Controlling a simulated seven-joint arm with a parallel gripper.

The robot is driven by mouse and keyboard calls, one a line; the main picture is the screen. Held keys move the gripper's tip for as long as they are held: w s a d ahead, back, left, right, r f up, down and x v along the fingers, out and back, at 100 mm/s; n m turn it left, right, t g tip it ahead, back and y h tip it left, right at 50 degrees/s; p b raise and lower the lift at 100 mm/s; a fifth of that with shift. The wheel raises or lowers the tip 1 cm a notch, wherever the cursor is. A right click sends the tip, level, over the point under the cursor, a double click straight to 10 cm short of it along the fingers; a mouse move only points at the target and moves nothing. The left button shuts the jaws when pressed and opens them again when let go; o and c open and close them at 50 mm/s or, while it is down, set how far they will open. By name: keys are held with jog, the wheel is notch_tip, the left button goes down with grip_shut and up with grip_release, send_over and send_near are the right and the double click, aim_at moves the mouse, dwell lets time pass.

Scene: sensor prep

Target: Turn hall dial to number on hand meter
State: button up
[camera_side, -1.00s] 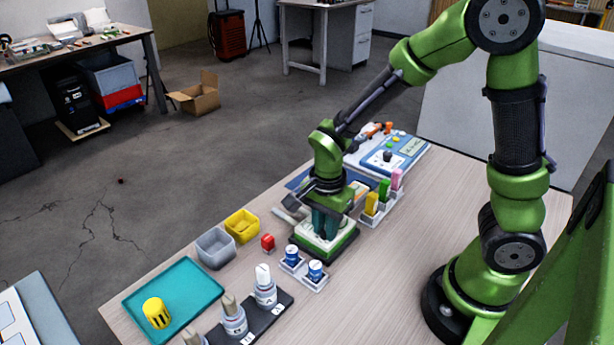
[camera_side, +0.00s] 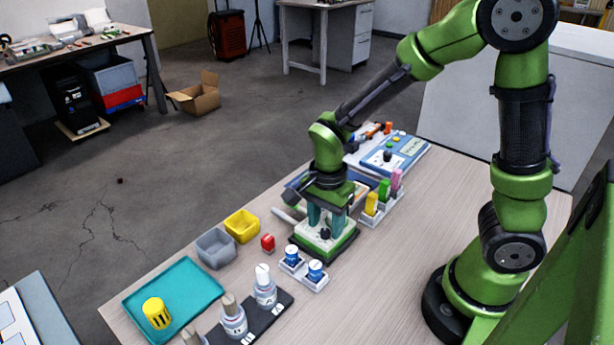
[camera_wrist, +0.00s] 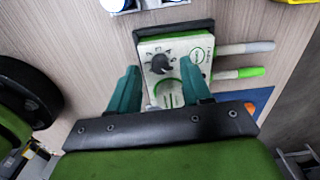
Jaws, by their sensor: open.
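A green-cased box with a pale top (camera_side: 318,243) carries a small black dial knob (camera_side: 325,234). In the wrist view my gripper (camera_wrist: 159,66) straddles the box. A blue-and-white device with a display (camera_side: 410,147) lies at the back; its reading is illegible, and I cannot tell if it is the hand meter.
A grey rod (camera_wrist: 245,48) and a green-tipped rod (camera_wrist: 240,73) lie beside the box. Bins (camera_side: 215,248) and a teal tray (camera_side: 190,278) are left; table right is clear.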

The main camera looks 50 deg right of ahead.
aim_at(324, 231)
notch_tip(324, 231, up, 16)
jog(key=shift+f, duration=0.25)
jog(key=s+d+r+n+t+y, duration=0.1)
jog(key=s+n+t, duration=0.5)
jog(key=n, duration=0.7)
jog(key=shift+s+r+n+t+y, duration=0.35)
jog(key=shift+r+t+y, duration=0.2)
jog(key=shift+r, duration=0.3)
